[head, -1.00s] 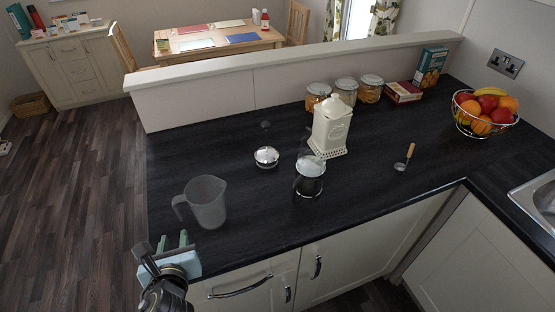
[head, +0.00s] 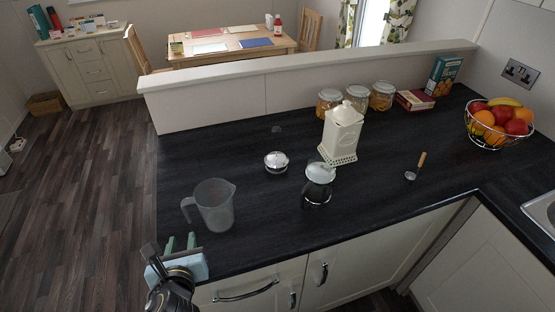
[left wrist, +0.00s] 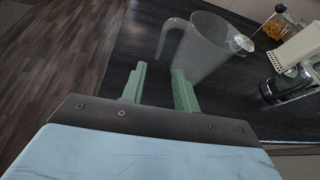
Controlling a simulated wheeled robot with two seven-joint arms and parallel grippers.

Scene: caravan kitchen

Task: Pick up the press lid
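The press lid (head: 276,162), a round silver dome with a small knob, lies on the dark worktop. It also shows in the left wrist view (left wrist: 242,43), beyond the jug. The glass press (head: 318,188), with a pale top and dark lower part, stands to its right and nearer the front edge; the left wrist view shows it at the right (left wrist: 285,86). My left gripper (head: 181,243) is at the worktop's front left corner, well apart from the lid. Its green fingers (left wrist: 158,88) are spread with nothing between them. My right gripper is out of view.
A clear measuring jug (head: 213,205) stands between my left gripper and the lid. A cream canister (head: 341,132) stands behind the press, with jars (head: 356,99) further back. A scoop (head: 415,167) and a fruit basket (head: 497,125) are at the right. The worktop's left rear is mostly clear.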

